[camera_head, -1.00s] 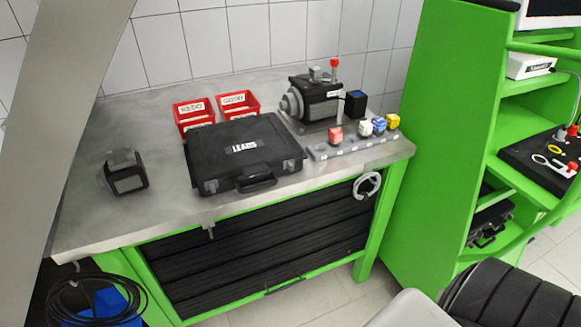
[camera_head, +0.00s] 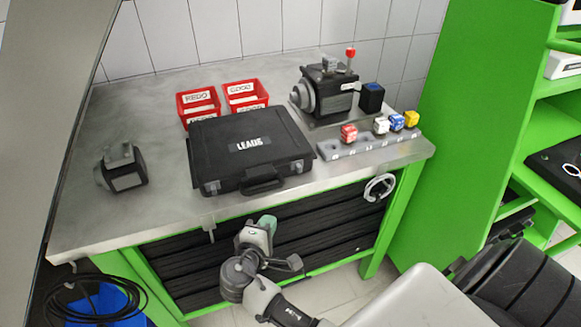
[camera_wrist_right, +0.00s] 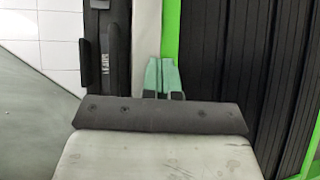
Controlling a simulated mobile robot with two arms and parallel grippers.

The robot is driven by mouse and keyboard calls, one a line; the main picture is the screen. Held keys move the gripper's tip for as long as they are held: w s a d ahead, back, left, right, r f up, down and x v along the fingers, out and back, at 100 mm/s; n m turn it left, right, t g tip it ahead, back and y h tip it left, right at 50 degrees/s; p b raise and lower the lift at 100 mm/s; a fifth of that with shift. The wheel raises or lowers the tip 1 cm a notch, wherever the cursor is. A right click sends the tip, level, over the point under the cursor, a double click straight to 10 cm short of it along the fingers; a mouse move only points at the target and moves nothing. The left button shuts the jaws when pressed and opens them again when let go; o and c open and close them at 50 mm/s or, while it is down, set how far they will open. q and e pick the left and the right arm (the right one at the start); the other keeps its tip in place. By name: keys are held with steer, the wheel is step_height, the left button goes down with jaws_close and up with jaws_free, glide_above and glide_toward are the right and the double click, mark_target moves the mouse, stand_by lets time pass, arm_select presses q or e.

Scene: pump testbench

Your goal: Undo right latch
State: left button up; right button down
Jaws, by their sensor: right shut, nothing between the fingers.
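The black case (camera_head: 252,150) labelled LEADS lies closed on the grey workbench. Its handle (camera_head: 262,183) is at the middle of the front side. The right latch (camera_head: 297,167) is on the front side near the right corner and looks fastened, though it is small. My right gripper (camera_head: 268,222) is in front of the bench edge, below and apart from the case. In the right wrist view its green fingers (camera_wrist_right: 162,76) are together and empty, and part of the dark case (camera_wrist_right: 105,60) shows at the left. My left gripper is not in view.
Two red bins (camera_head: 245,94) stand behind the case. A pump (camera_head: 326,92) and a grey rack (camera_head: 375,143) with coloured blocks are to the right. A dark device (camera_head: 122,168) sits at the left. The bench front edge (camera_head: 330,177) lies between gripper and case.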

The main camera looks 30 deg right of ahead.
mark_target(301, 169)
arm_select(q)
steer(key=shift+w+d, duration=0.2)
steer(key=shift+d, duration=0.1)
arm_select(e)
step_height(301, 169, up, 8)
steer(key=d+m+h, duration=0.1)
steer(key=m+h, duration=0.1)
steer(key=shift+s+f+h, duration=0.2)
steer(key=shift+f+h, duration=0.05)
steer(key=shift+h, duration=0.05)
steer(key=p+x, duration=0.2)
steer(key=x, duration=0.7)
steer(key=shift+d+p, duration=0.2)
steer(key=shift+p, duration=0.1)
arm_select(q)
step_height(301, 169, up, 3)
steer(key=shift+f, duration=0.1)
arm_select(e)
steer(key=shift+w+d+f, duration=0.1)
steer(key=shift+w+d, duration=0.05)
steer(key=shift+d, duration=0.15)
steer(key=shift+d, duration=0.1)
steer(key=shift+s+d, duration=0.15)
steer(key=shift+d, duration=0.4)
steer(key=shift+s+d, duration=0.15)
steer(key=shift+d, duration=0.4)
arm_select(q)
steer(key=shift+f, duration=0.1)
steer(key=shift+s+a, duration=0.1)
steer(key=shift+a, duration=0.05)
